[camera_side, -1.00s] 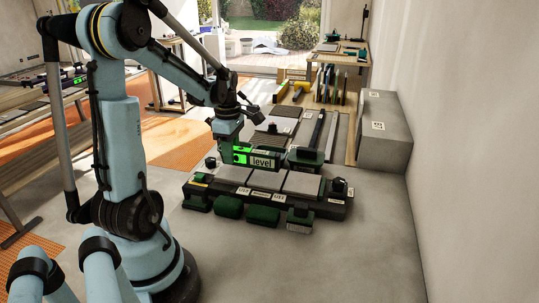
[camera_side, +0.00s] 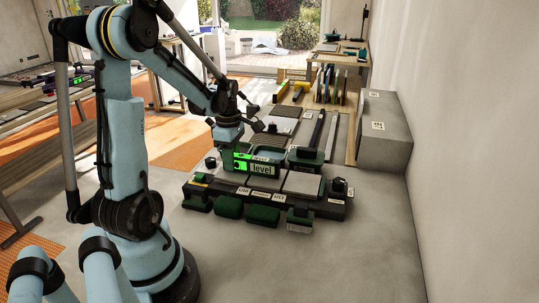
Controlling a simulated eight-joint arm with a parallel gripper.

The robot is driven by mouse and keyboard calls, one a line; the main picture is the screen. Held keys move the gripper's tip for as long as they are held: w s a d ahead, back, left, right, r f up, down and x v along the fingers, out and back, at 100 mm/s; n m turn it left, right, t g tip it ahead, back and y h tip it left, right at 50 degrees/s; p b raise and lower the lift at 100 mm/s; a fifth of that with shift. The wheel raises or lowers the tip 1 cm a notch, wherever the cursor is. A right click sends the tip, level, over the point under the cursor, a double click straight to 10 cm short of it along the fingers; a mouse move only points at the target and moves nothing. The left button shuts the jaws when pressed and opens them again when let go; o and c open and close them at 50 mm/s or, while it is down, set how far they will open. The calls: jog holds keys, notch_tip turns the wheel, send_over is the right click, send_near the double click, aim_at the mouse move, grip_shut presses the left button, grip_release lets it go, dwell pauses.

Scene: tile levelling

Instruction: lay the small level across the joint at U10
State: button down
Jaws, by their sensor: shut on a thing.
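The small level (camera_side: 263,170) is a dark green bar with a bright green end and a white "level" label. My gripper (camera_side: 238,152) is shut on its left part and holds it roughly horizontal, just above or on the grey tiles. I cannot tell whether it touches them. Grey tiles (camera_side: 302,183) lie in a row on a dark bed (camera_side: 334,205). Small white tags (camera_side: 279,198) run along the bed's front edge, too small to read surely, so I cannot pick out U10. The level hides part of the joint behind it.
Green blocks (camera_side: 263,215) stand along the bed's front. A dark clamp-like piece (camera_side: 306,156) sits behind the level at right. A grey block (camera_side: 383,135) stands by the right wall. Bare floor (camera_side: 365,260) lies in front.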

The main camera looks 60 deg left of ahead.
jog(key=shift+f, duration=0.15)
jog(key=c, duration=0.8)
grip_release()
notch_tip(320, 180, up, 12)
jog(key=w+d+f+m+t, duration=0.1)
jog(key=d+m+t, duration=0.2)
jog(key=d+m, duration=0.9)
jog(key=w+d+f+m+t, duration=0.2)
jog(key=d+m+t, duration=0.2)
jog(key=d+m, duration=0.9)
jog(key=shift+f+m, duration=0.2)
jog(key=shift+m, duration=0.8)
